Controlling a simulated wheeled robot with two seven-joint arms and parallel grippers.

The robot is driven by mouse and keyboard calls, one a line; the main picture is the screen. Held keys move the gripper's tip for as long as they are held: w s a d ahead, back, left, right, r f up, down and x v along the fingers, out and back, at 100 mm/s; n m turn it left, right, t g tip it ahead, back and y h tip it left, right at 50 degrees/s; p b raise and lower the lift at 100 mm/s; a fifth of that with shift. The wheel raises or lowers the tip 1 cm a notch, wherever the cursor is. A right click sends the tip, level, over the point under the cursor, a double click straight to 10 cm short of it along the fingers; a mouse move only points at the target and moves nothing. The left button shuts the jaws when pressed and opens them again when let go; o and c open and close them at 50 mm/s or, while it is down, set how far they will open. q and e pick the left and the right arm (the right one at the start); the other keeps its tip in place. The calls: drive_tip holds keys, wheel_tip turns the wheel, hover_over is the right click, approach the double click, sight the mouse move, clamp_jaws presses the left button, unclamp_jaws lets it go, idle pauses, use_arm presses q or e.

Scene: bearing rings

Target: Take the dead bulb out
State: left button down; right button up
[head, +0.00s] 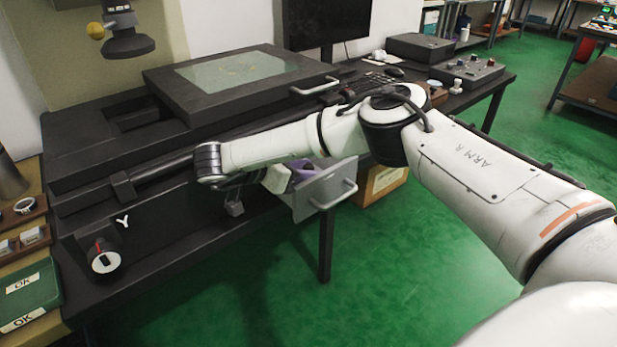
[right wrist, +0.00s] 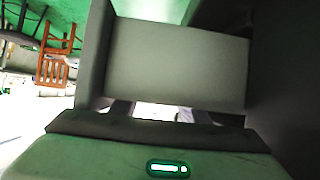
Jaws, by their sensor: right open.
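The black bench machine (head: 150,215) carries an open grey hatch or drawer (head: 325,190) with a bar handle on its front side. My right arm reaches across to it, and my right gripper (head: 278,180) is low beside the hatch, partly hidden under my forearm. In the right wrist view the open right gripper (right wrist: 160,108) faces a grey panel (right wrist: 178,63) between dark walls. A bright white patch shows between its fingers; I cannot tell what it is. I cannot make out a bulb in either view. A small purple patch shows by the hatch. My left gripper is out of view.
A glass-topped stage (head: 235,70) sits on the machine. A control box (head: 468,72) and monitor stand behind. A green OK bin (head: 30,295) is at the lower left. A cardboard box (head: 382,182) is under the bench. The green floor in front is clear.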

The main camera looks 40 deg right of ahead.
clamp_jaws()
